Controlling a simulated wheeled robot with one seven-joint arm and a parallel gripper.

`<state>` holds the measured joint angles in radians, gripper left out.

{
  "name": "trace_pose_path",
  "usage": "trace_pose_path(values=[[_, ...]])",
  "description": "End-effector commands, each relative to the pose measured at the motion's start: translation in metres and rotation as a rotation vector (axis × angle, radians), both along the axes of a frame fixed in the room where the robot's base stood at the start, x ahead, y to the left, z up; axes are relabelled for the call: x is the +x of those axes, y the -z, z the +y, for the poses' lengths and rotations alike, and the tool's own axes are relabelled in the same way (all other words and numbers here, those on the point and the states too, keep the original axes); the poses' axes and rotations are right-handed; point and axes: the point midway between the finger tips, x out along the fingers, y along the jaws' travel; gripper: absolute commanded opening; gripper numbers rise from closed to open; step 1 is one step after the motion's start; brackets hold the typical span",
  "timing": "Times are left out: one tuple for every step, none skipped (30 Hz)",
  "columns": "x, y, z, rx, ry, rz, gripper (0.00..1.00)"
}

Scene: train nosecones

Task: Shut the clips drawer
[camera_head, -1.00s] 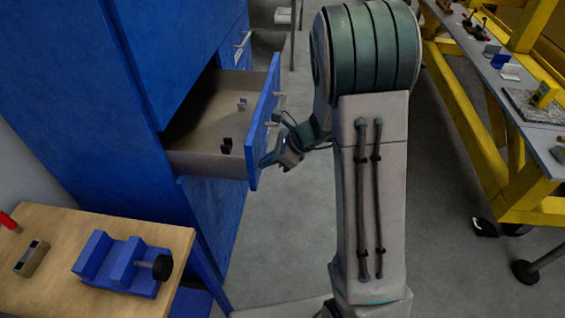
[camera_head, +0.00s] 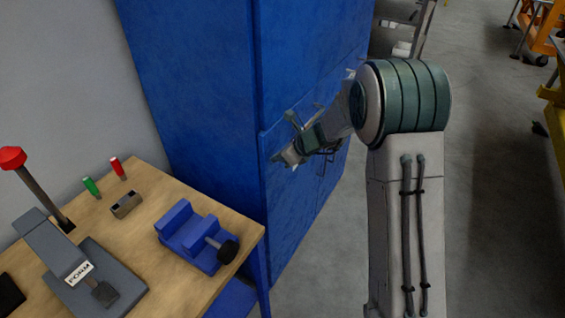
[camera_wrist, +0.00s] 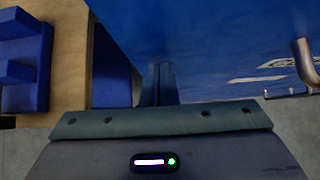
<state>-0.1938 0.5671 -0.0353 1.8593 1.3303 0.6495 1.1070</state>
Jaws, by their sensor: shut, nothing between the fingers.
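The clips drawer's blue front (camera_head: 275,140) is in the tall blue cabinet (camera_head: 195,75). It looks flush or nearly flush with the cabinet face; no open drawer interior shows. A small gap there would be hard to see. My gripper (camera_head: 287,157) is shut and empty, its tip at or very close to the blue front; contact cannot be told. In the wrist view the shut fingers (camera_wrist: 158,84) point at the blue face (camera_wrist: 215,45). A metal handle (camera_wrist: 304,55) and pale label strips lie to their right.
A wooden bench (camera_head: 150,235) stands left of the cabinet front, with a blue vise (camera_head: 190,238), a grey press marked FORM (camera_head: 75,262), and small red and green items. Grey floor (camera_head: 320,265) is open in front of the cabinet.

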Motion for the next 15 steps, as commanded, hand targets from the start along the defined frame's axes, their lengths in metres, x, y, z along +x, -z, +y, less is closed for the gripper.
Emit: trace_pose_path(values=[[0.0032, -0.0004, -0.0003, 0.000, 0.005, -0.001, 0.00], [0.0045, -0.0002, -0.0002, 0.000, 0.008, -0.001, 0.00], [0.0058, -0.0003, -0.0002, -0.001, 0.010, -0.001, 0.00], [0.0067, -0.0003, 0.0000, -0.001, 0.011, -0.001, 0.00], [0.0074, -0.0004, 0.0003, -0.001, 0.013, -0.001, 0.00], [0.0081, -0.0006, 0.0007, 0.000, 0.013, -0.002, 0.00], [0.0083, -0.0007, 0.0011, 0.000, 0.014, -0.002, 0.00], [0.0085, -0.0008, 0.0020, 0.000, 0.013, -0.002, 0.00], [0.0086, -0.0011, 0.0026, 0.001, 0.013, -0.002, 0.00], [0.0087, -0.0012, 0.0029, 0.001, 0.013, -0.003, 0.00], [0.0088, -0.0013, 0.0031, 0.001, 0.013, -0.004, 0.00], [0.0089, -0.0016, 0.0034, 0.001, 0.013, -0.004, 0.00], [0.0088, -0.0018, 0.0041, 0.002, 0.011, -0.004, 0.00], [0.0087, -0.0020, 0.0045, 0.002, 0.011, -0.004, 0.00], [0.0088, -0.0023, 0.0051, 0.003, 0.011, -0.005, 0.00]])
